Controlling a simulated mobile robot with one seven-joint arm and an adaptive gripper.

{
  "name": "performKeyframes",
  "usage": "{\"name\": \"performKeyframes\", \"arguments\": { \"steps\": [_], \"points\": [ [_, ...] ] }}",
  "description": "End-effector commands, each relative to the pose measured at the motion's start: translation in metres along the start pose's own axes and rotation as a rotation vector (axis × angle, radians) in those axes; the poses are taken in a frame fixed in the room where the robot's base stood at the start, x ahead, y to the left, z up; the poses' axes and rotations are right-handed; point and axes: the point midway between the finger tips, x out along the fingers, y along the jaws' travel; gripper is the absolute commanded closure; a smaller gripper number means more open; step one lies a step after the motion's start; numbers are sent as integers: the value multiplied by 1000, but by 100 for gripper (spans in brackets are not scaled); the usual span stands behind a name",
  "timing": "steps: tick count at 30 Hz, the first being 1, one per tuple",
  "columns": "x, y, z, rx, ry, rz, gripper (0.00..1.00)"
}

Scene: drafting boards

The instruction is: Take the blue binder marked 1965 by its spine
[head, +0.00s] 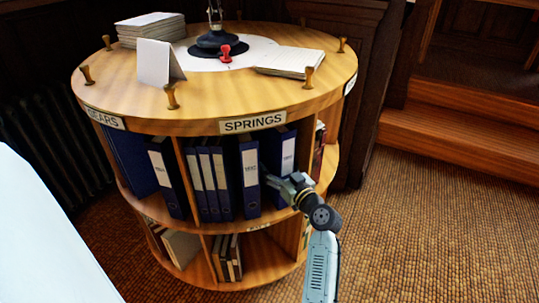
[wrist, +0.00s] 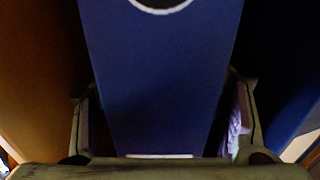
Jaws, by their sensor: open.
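A dark blue binder (head: 288,150) with a white spine label stands upright in the shelf bay under the SPRINGS sign; its marking is too small to read. My gripper (head: 280,184) is in front of its lower spine and hides that part. In the wrist view the blue spine (wrist: 165,75) lies between my two open fingers (wrist: 160,118), one on each side, with dark gaps showing. The round hole of the spine shows at the top edge and a white strip at the bottom. I cannot tell whether either finger touches it.
Another blue binder (head: 249,180) stands just left, with several more (head: 208,180) farther left. The round wooden cabinet (head: 200,125) carries a paper stack, lamp base, red stamp (head: 225,53) and open book (head: 290,61) on top. Brown shelf wood (wrist: 30,80) flanks the spine in the wrist view.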

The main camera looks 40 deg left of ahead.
Motion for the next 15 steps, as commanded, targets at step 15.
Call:
{"name": "performKeyframes", "arguments": {
  "steps": [15],
  "points": [
    [0,0,0,0,0,0,65]
  ]
}}
